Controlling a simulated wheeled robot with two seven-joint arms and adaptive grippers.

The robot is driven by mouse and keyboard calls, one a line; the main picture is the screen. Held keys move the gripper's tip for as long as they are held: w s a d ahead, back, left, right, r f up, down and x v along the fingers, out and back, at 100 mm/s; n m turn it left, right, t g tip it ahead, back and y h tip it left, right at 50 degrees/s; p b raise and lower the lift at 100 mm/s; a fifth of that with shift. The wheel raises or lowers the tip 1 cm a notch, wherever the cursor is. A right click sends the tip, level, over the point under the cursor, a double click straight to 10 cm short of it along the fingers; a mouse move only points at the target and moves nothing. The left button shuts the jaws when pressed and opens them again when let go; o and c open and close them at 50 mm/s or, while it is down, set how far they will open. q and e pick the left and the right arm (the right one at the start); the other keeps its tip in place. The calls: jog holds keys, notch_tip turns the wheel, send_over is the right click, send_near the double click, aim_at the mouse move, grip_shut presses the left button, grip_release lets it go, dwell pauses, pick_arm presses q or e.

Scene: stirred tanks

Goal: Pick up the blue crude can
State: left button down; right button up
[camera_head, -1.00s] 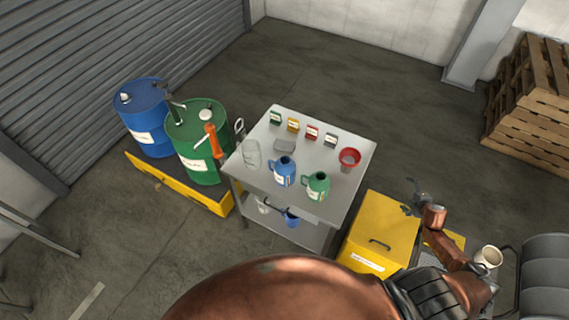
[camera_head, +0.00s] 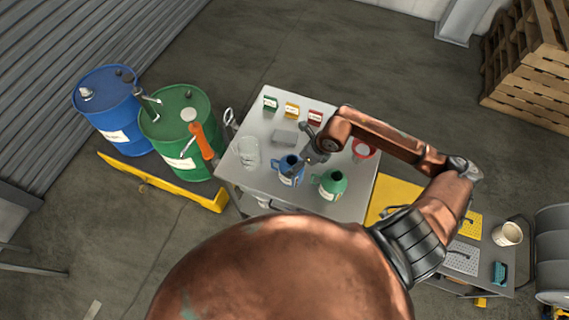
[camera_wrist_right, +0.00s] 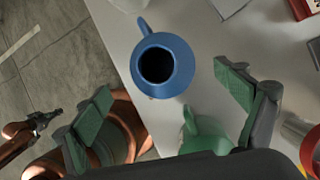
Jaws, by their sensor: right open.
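The blue crude can (camera_head: 287,172) stands upright on the grey table, beside a green can (camera_head: 331,187). My right gripper (camera_head: 308,158) is over the table at the blue can and partly covers it from above. In the right wrist view the blue can (camera_wrist_right: 178,50) shows its round dark mouth from above, with its handle toward the top. My open right gripper (camera_wrist_right: 166,108) has a green-padded finger on each side, and the can lies ahead of the gap between them. The green can (camera_wrist_right: 203,137) is near the right finger. A small dark arm end, apparently my left gripper (camera_wrist_right: 42,121), shows at lower left.
The table (camera_head: 262,128) also bears a clear beaker (camera_head: 249,152), small labelled boxes (camera_head: 291,110), a grey block (camera_head: 284,137) and a red cup (camera_head: 364,149). Blue and green drums (camera_head: 178,130) stand left. A yellow cabinet (camera_head: 395,190) is right of the table.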

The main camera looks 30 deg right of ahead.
jog(key=shift+d+f+b, duration=0.15)
jog(key=shift+f+b, duration=0.2)
jog(key=shift+f, duration=0.3)
jog(key=shift+d+f+h, duration=0.1)
jog(key=shift+f+h, duration=0.05)
jog(key=shift+h, duration=0.15)
jog(key=shift+w+f, duration=0.25)
jog(key=shift+f, duration=0.05)
jog(key=shift+w+f, duration=0.25)
jog(key=shift+f, duration=0.15)
jog(key=x, duration=0.3)
jog(key=a+x, duration=0.1)
jog(key=x, duration=0.1)
jog(key=shift+s, duration=0.25)
jog(key=shift+w+f, duration=0.15)
jog(key=shift+f, duration=0.4)
pick_arm(q)
jog(key=shift+s+a+f, duration=0.1)
jog(key=shift+a+f, duration=0.05)
jog(key=shift+f, duration=0.4)
jog(key=shift+s, duration=0.1)
pick_arm(e)
jog(key=shift+c, duration=0.3)
